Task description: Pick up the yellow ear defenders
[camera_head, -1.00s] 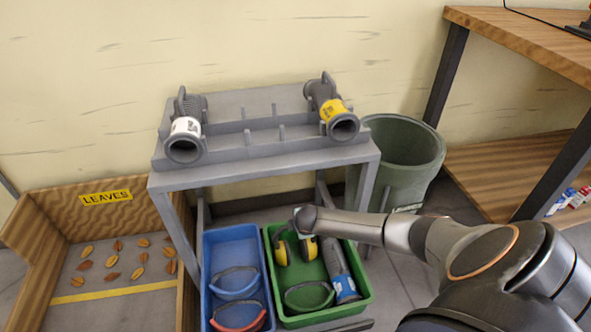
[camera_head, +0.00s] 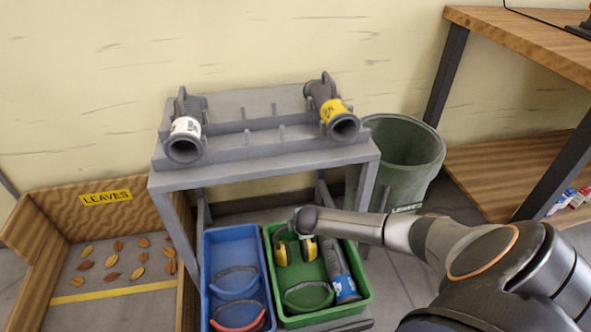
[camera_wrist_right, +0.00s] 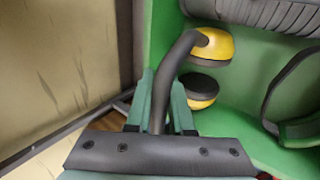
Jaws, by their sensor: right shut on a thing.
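The yellow ear defenders (camera_head: 281,253) are at the back of the green tray (camera_head: 370,292). They have yellow and dark cups and a dark headband. In the right wrist view, the ear defenders' headband (camera_wrist_right: 178,62) passes between the fingers of my right gripper (camera_wrist_right: 162,92), which is shut on it. The two cups lie beyond the fingertips, close to the green tray surface. In the head view, my right wrist hides most of the headband and the fingers. My left gripper is not in view.
The green tray also holds a dark cylinder with a blue label (camera_head: 338,262) and green-rimmed goggles (camera_head: 308,296). A blue tray (camera_head: 207,262) with goggles stands to the left. A grey rack (camera_head: 262,152) rises behind the trays, and a green bin (camera_head: 425,165) stands at right.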

